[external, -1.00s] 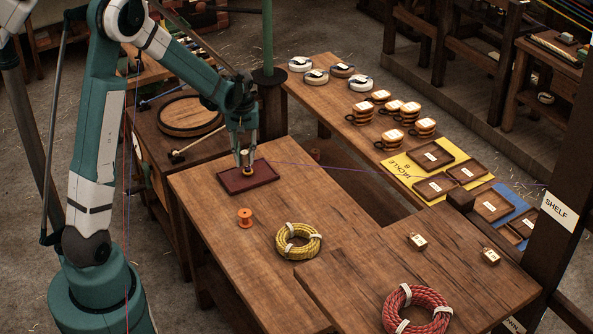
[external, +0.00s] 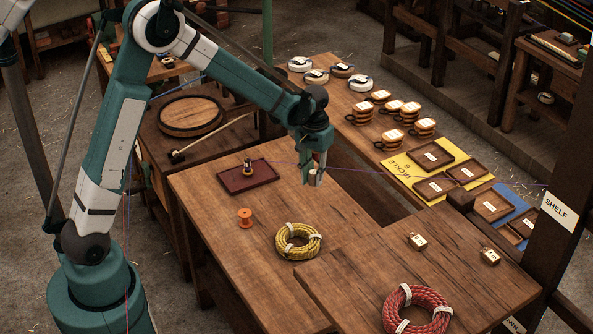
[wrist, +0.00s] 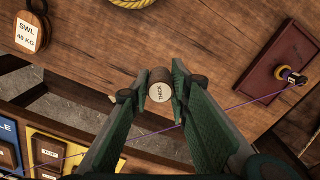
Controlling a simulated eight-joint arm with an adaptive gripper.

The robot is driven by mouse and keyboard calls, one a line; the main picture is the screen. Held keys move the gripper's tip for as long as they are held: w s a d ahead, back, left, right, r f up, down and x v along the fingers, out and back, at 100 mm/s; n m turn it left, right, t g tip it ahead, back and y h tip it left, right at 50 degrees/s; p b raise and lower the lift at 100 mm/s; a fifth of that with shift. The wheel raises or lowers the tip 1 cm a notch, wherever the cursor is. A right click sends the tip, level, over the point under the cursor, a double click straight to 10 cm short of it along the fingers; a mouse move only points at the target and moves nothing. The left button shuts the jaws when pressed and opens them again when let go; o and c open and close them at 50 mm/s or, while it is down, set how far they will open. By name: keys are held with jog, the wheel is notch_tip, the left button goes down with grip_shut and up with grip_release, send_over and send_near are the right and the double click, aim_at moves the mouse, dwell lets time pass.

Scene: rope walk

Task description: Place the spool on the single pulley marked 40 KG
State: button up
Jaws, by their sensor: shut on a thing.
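My gripper (external: 312,180) is shut on a small wooden cylinder with a pale round end. In the wrist view the cylinder (wrist: 159,90) sits between the fingertips (wrist: 157,95); its end lettering is hard to read. It is held above the main table, right of the dark red tray. An orange spool (external: 245,217) stands on the table in front of the tray. The single pulley marked SWL 40 KG (wrist: 29,31) lies at the upper left of the wrist view. It appears to be the left of two small pulleys (external: 417,240) in the external view.
The dark red tray (external: 234,181) holds a small dark-and-yellow item (external: 247,167). A purple line runs across the scene. Yellow rope (external: 298,241) and red rope (external: 417,309) coils lie on the tables. Several pulley blocks stand on the far bench (external: 340,110).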

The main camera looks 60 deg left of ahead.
jog(key=w+d+m, duration=0.2)
jog(key=d+m, duration=0.1)
jog(key=d, duration=1.1)
jog(key=w+d+r+m, duration=0.1)
jog(key=w+d+m, duration=0.2)
jog(key=d, duration=1.1)
jog(key=shift+d+m+p, duration=0.2)
jog(key=shift+m+p, duration=0.2)
jog(key=shift+f+b, duration=0.35)
jog(key=shift+f, duration=2.75)
jog(key=shift+f, duration=1.9)
jog(key=shift+f+b, duration=0.1)
jog(key=shift+b, duration=0.2)
